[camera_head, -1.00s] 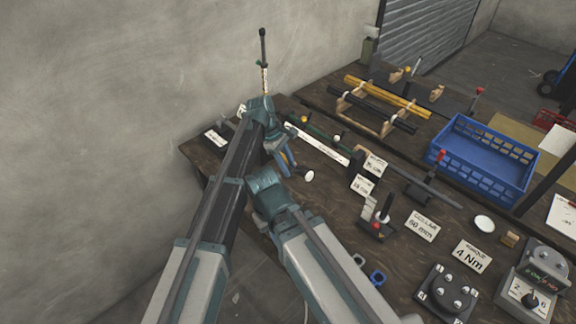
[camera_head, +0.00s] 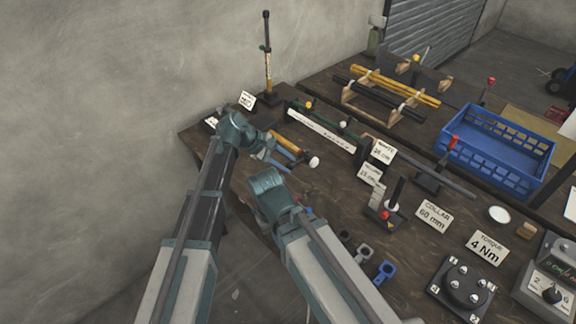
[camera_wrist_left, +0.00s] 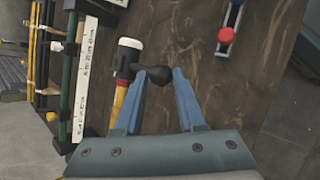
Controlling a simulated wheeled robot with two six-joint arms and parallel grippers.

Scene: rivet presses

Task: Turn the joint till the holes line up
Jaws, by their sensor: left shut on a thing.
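My left gripper (camera_wrist_left: 161,73) has its blue fingers closed on the black end of a mallet head (camera_wrist_left: 128,57). The mallet has a white face and a yellow and red handle; it also shows in the head view (camera_head: 290,147), just right of my left gripper (camera_head: 268,150). The mallet lies along the bench top. Small grey (camera_head: 365,254) and blue (camera_head: 385,271) pieces with holes lie near the front edge. I cannot tell which part is the joint, and no pair of holes is clear. My right gripper is not visible.
A long white scale beside a green bar (camera_head: 320,122) lies beyond the mallet. A tall post (camera_head: 267,65) stands at the back left. A red-topped device (camera_head: 384,214), a blue crate (camera_head: 495,150) and label cards (camera_head: 434,217) fill the right side.

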